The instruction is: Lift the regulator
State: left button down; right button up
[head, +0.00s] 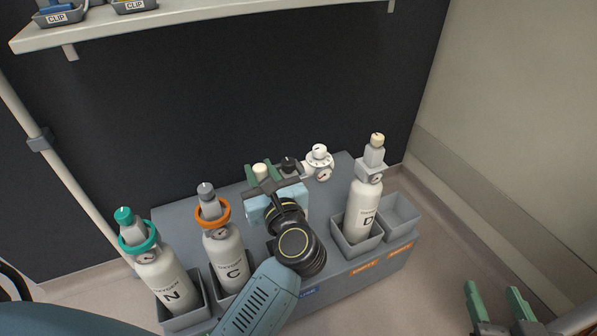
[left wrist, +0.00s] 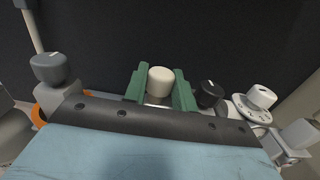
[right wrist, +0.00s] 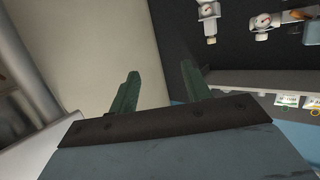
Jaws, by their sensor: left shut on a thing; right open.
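A white regulator (head: 319,160) with a round dial and a gauge shows at the back of the grey rack. It also shows at the right of the left wrist view (left wrist: 260,98). A black knob (head: 289,163) is just left of it; I cannot tell if they are one piece. My left gripper (head: 263,172) is shut around a cream knob (left wrist: 160,80), left of the black knob. What is below this knob is hidden by my gripper and arm. My right gripper (head: 495,298) is open and empty at the lower right, right of the rack.
The grey rack (head: 352,272) holds cylinders N (head: 163,279), C (head: 224,255) and D (head: 361,210), each upright. An empty bin (head: 400,215) is right of D. A shelf (head: 200,17) with clip trays (head: 60,15) runs above. A pale wall (head: 500,100) stands at the right.

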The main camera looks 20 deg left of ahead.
pick_arm(q)
jog(key=shift+r+p, duration=0.55)
jog(key=shift+r, duration=0.15)
jog(key=shift+r+p, duration=0.6)
jog(key=shift+r, duration=0.15)
jog(key=shift+r+p, duration=0.55)
jog(key=shift+r, duration=0.1)
jog(key=shift+r+p, duration=0.55)
jog(key=shift+r, duration=0.1)
pick_arm(e)
jog(key=shift+s+d+f+g+h, duration=1.7)
jog(key=shift+s+d+f+g, duration=1.45)
jog(key=shift+s+f+g, duration=2.8)
pick_arm(q)
jog(key=shift+r+p, duration=0.6)
jog(key=shift+r, duration=0.1)
jog(key=shift+r+p, duration=0.65)
jog(key=shift+r, duration=0.1)
pick_arm(e)
notch_tip(320, 180, down, 6)
jog(key=d, duration=0.1)
jog(key=shift+w+d+m, duration=0.15)
jog(key=shift+d+m, duration=0.25)
jog(key=shift+r+t, duration=0.1)
jog(key=shift+t, duration=0.15)
